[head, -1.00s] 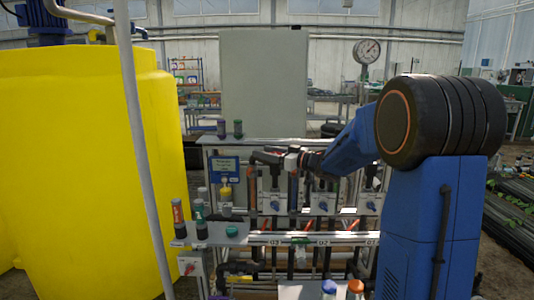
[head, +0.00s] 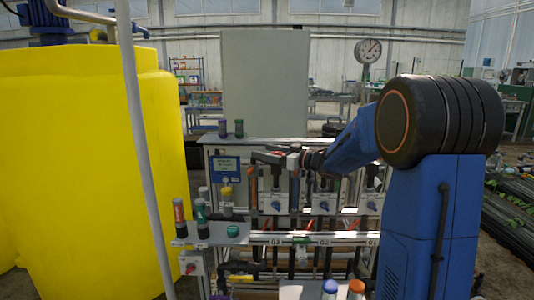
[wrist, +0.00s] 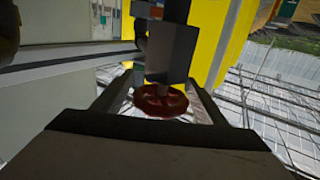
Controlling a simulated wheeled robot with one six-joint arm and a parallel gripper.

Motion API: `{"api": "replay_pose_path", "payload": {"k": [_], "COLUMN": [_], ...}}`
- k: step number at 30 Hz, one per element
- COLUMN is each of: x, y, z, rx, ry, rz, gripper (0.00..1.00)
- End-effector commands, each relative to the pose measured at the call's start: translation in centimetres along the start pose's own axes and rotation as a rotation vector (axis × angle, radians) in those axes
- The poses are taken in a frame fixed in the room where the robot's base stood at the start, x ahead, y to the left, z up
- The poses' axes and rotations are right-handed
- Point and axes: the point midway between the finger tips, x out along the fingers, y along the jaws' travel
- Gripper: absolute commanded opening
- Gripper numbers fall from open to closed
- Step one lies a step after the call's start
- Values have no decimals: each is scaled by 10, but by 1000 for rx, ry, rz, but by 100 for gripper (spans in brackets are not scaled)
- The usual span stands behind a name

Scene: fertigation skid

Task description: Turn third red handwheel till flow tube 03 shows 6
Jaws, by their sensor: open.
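In the wrist view, a red handwheel (wrist: 160,100) sits on a dark valve body (wrist: 170,52). My gripper (wrist: 158,98) is open, with one finger on each side of the wheel; I cannot tell whether either finger touches it. In the head view my gripper (head: 270,157) is at the upper left of the pipe rack, above the column by the label 03 (head: 275,241). The handwheel is mostly hidden there by the gripper. Upright tubes hang below the gripper, but I cannot tell which is flow tube 03 or read its level.
A large yellow tank (head: 80,170) and a grey pole (head: 142,150) stand at the left. Bottles (head: 202,220) stand on a small shelf left of the rack. A grey panel (head: 264,85) rises behind. Two capped bottles (head: 329,289) are at the front.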

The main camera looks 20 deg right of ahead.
Motion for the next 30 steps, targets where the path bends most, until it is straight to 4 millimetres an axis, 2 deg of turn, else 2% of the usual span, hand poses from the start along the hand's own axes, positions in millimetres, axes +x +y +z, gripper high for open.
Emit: {"api": "replay_pose_path", "payload": {"k": [5, 18, 24, 30], "x": [0, 0, 0, 0], "y": [0, 0, 0, 0], "z": [-12, -83, -98, -100], "rx": [-1, -3, -1, 0], "ry": [2, 1, 1, 0], "rz": [0, 0, 0, 0], "gripper": [66, 66, 66, 66]}}
